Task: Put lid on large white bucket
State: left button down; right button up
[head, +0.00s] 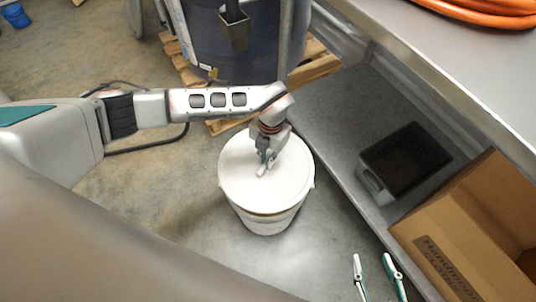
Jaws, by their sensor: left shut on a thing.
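The large white bucket (266,222) stands upright on the floor in the middle of the head view. A white round lid (240,180) lies over its top and covers the opening; whether it is pressed down all round I cannot tell. My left gripper (264,170) is above the middle of the lid, pointing down, and is shut on the lid, though its grip point is small and partly hidden by the fingers. My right gripper (378,272) shows only its two fingertips at the bottom edge, apart and with nothing between them.
A metal shelf (335,115) runs along the right, holding a black bin (405,158) and a cardboard box (465,225). An orange hose (480,12) lies on the upper surface. Behind the bucket, a large dark drum (240,65) stands on a wooden pallet (315,68).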

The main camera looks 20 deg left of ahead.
pick_arm(q)
jog(key=f, duration=0.1)
jog(key=f+b, duration=0.1)
jog(key=f, duration=0.1)
jog(key=shift+s+f, duration=0.1)
jog(key=shift+s, duration=0.15)
jog(key=shift+w+f+b, duration=0.1)
jog(key=shift+f+b, duration=0.1)
jog(key=shift+b, duration=0.1)
jog(key=shift+w+f, duration=0.1)
jog(key=shift+f, duration=0.55)
pick_arm(e)
jog(key=shift+w+a+r+m+y, duration=0.15)
jog(key=shift+a+r, duration=0.1)
jog(key=shift+a, duration=0.25)
jog(key=shift+w+a+r+m+y, duration=0.15)
jog(key=shift+a+r, duration=0.05)
jog(key=shift+a, duration=0.3)
pick_arm(q)
jog(key=shift+w, duration=0.1)
pick_arm(e)
jog(key=shift+w+r+t, duration=0.25)
jog(key=shift+r+t, duration=0.05)
jog(key=shift+r, duration=0.1)
pick_arm(q)
jog(key=shift+f, duration=0.1)
pick_arm(e)
jog(key=shift+w+r, duration=0.15)
jog(key=shift+r, duration=0.1)
